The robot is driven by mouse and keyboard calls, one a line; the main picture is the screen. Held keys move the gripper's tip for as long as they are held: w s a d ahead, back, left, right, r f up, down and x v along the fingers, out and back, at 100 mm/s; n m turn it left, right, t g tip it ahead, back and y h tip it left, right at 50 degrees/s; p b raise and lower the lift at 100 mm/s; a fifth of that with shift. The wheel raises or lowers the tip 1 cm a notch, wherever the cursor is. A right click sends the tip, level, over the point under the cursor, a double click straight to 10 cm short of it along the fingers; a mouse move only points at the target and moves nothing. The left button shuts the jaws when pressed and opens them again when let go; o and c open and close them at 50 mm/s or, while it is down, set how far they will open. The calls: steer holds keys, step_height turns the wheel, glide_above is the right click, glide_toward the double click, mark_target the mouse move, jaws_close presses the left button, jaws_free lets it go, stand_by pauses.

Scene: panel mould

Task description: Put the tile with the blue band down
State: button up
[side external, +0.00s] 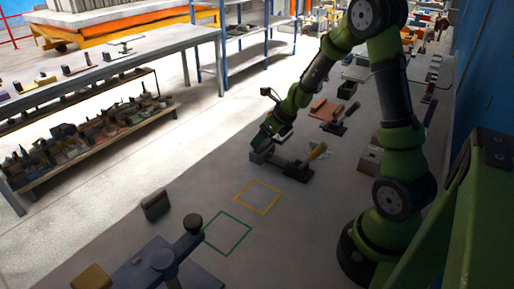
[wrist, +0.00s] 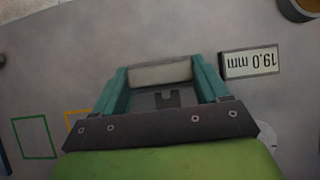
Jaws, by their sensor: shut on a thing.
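My gripper (wrist: 160,80) shows in the wrist view with its two teal fingers on either side of a pale grey-beige tile (wrist: 160,73). The fingers are shut on this tile, of which I see a narrow face. No blue band can be made out on it from here. In the side view my gripper (side external: 264,145) is low over the bench at mid picture, with a grey block shape at its tip. I cannot tell whether the tile touches the bench. A yellow square outline (side external: 259,197) and a green square outline (side external: 228,233) lie on the bench, nearer the camera.
A display reading 19.0 mm (wrist: 251,62) lies right of my gripper in the wrist view. A dark block (side external: 155,205) stands near the left edge. Both outlined squares look empty.

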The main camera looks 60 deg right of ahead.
steer(key=r, duration=0.9)
steer(key=shift+a, duration=0.2)
steer(key=s+a+f+n+g+y, duration=0.1)
steer(key=s+a+n+g+y, duration=0.2)
steer(key=a+n, duration=0.4)
steer(key=s+a+f+n+g+y, duration=0.1)
steer(key=s+a+n+y, duration=0.2)
steer(key=s+a+n, duration=0.35)
steer(key=f, duration=0.5)
steer(key=w+f, duration=0.1)
steer(key=f, duration=0.1)
steer(key=shift+a+f, duration=0.4)
steer(key=shift+f, duration=0.1)
steer(key=o, duration=1.2)
